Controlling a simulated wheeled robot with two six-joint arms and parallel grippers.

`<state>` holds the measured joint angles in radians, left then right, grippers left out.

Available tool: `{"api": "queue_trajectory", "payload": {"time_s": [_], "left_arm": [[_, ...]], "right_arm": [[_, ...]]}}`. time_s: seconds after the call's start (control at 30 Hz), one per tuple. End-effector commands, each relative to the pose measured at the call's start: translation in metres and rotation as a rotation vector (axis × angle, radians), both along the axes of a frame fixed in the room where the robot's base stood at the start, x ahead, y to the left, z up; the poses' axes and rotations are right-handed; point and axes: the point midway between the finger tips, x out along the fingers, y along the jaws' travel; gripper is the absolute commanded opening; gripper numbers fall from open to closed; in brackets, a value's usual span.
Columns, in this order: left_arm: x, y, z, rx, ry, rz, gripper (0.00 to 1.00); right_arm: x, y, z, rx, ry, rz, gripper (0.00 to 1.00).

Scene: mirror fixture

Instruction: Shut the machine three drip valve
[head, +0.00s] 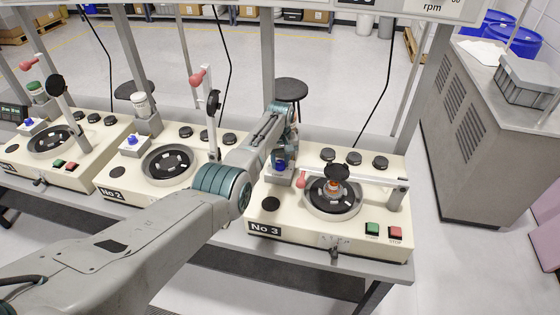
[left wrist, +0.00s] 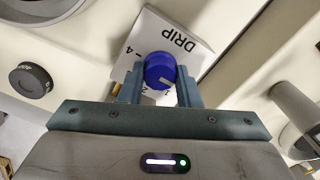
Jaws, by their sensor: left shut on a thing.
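Machine No 3 (head: 262,222) is a cream box at the right end of the bench. Its drip valve has a blue knob (left wrist: 160,70) on a white plate marked DRIP (left wrist: 178,42). In the head view the blue knob (head: 280,166) shows at the machine's back left corner, partly behind my arm. My left gripper (left wrist: 160,84) is shut on the blue knob, one finger on each side. A short white mark shows on the knob; I cannot tell which number it lines up with. My right gripper is not in view.
Machine No 3's arm with a red ball handle (head: 301,179) lies lowered across its round plate (head: 333,208). Green (head: 373,229) and red (head: 396,232) buttons are at its front right. Machine No 2 (head: 114,193) stands left, its arm raised. Grey posts rise behind.

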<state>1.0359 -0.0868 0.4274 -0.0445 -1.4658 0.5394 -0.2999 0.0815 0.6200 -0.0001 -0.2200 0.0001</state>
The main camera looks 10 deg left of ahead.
Motion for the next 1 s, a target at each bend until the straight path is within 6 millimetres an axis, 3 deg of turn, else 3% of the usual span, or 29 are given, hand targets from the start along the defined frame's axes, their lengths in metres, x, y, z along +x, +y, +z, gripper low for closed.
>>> {"api": "queue_trajectory", "payload": {"time_s": [0.37, 0.4, 0.5, 0.83, 1.0], "left_arm": [[0.003, 0.001, 0.004, 0.0, -0.01, 0.005, 0.07], [0.003, 0.001, 0.004, 0.0, -0.01, 0.005, 0.36], [0.003, 0.0, 0.004, 0.0, -0.008, 0.005, 0.52], [0.001, 0.0, 0.004, 0.0, -0.003, 0.004, 0.52], [0.002, 0.0, 0.021, 0.0, -0.006, 0.004, 0.52]], "right_arm": [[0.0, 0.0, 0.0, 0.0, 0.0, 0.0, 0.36], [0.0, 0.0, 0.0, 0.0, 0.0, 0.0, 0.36], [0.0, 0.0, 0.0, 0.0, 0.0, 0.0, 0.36], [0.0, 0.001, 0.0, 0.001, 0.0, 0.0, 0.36], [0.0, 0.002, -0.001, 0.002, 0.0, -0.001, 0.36]]}}
